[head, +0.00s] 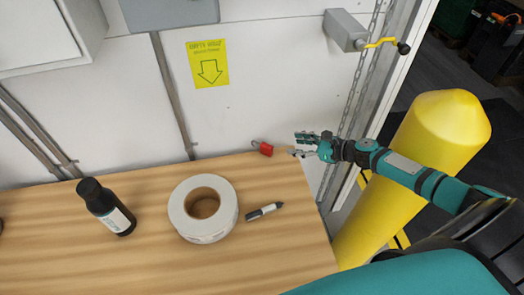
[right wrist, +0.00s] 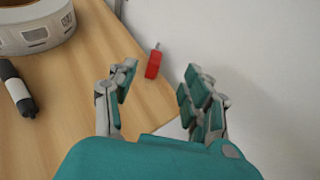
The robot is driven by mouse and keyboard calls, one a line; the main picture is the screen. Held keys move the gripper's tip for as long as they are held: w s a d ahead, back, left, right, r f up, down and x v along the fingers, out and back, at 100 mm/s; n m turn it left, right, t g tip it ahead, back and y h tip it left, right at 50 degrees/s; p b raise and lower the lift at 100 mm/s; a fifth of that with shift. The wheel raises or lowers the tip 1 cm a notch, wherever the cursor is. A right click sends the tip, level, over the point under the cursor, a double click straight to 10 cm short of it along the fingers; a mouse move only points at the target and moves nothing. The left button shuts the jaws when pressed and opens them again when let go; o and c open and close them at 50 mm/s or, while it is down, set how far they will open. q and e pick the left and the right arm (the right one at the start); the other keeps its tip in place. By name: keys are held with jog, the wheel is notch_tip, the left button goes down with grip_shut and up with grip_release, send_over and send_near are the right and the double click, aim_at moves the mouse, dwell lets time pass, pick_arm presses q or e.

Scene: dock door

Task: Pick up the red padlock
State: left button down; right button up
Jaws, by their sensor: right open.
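The red padlock (head: 264,148) lies at the back right of the wooden table (head: 130,258), close to the white wall. In the right wrist view the padlock (right wrist: 153,65) shows beyond the gap between my fingers, with its grey shackle pointing away. My right gripper (head: 297,145) is open and empty, just to the right of the padlock and apart from it, by the table's right edge. In the right wrist view my right gripper (right wrist: 160,88) has its fingers spread. My left gripper is not in view.
A white tape roll (head: 228,218), a black marker (head: 264,211) and a black bottle (head: 105,206) stand or lie on the table. A yellow bollard (head: 430,150) stands right of the table. A grey crank box (head: 345,30) and chain hang on the wall above.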

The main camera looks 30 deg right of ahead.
aim_at(267, 145)
jog(key=b+x, duration=0.1)
jog(key=x, duration=0.1)
jog(key=b+x, duration=0.1)
jog(key=x, duration=0.2)
jog(key=f+b+x, duration=0.1)
jog(key=b+x, duration=0.1)
jog(key=x, duration=0.1)
jog(key=shift+d+f, duration=0.15)
jog(key=shift+d, duration=0.1)
jog(key=b+x, duration=0.1)
jog(key=x, duration=0.1)
jog(key=b+x, duration=0.2)
jog(key=x, duration=0.1)
jog(key=shift+s+a+f, duration=0.15)
jog(key=shift+a+f, duration=0.1)
jog(key=shift+a, duration=0.05)
jog(key=shift+s, duration=0.1)
grip_shut()
